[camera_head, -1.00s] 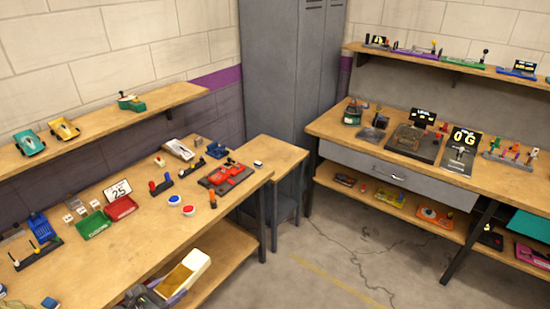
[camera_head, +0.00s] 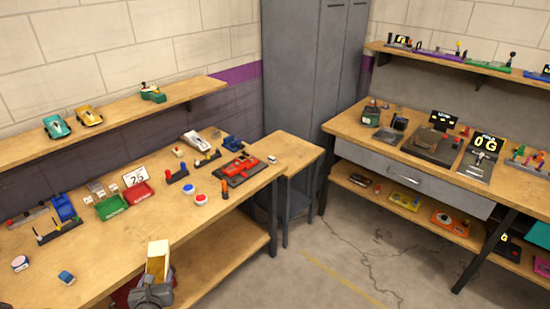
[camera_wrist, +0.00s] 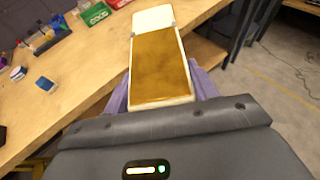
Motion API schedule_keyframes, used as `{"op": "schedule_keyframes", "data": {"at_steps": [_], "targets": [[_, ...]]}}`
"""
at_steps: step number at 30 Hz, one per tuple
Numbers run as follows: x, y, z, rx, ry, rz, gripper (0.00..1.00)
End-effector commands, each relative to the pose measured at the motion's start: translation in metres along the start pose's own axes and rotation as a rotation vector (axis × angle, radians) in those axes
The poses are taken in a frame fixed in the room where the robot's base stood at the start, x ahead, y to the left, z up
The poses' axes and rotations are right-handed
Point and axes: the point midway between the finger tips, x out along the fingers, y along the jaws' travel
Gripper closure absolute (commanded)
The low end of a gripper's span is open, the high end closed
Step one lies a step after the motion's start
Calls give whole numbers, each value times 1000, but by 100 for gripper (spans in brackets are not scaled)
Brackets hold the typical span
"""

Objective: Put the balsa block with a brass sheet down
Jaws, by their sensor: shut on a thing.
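The balsa block with a brass sheet (camera_wrist: 160,70) is a long pale block with a brown-gold sheet along most of its top. It reaches forward from my gripper (camera_wrist: 160,88), whose purple fingers are shut on its sides. In the head view the block (camera_head: 158,258) is at the lower middle, with its pale end pointing away, by the front edge of the left workbench (camera_head: 110,262). My gripper (camera_head: 152,285) shows there as a dark grey body below it. I cannot tell the block's exact height against the bench top.
On the left bench, a green tray (camera_head: 112,208) and a red tray (camera_head: 138,194) sit near the back. A blue button (camera_head: 201,198) and a red button (camera_head: 187,186) are right of them. A small blue piece (camera_head: 66,278) lies at front left. Bare wood lies between these and the front edge.

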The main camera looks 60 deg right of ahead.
Motion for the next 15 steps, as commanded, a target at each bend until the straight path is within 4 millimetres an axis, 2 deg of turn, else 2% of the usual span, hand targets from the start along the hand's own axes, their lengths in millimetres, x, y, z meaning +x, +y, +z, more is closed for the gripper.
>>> {"op": "schedule_keyframes", "data": {"at_steps": [1,6,15], "targets": [[-2,12,-15,-49,1,82,66],[-10,44,-54,-140,2,308,66],[-33,73,-124,-267,4,621,66]]}}
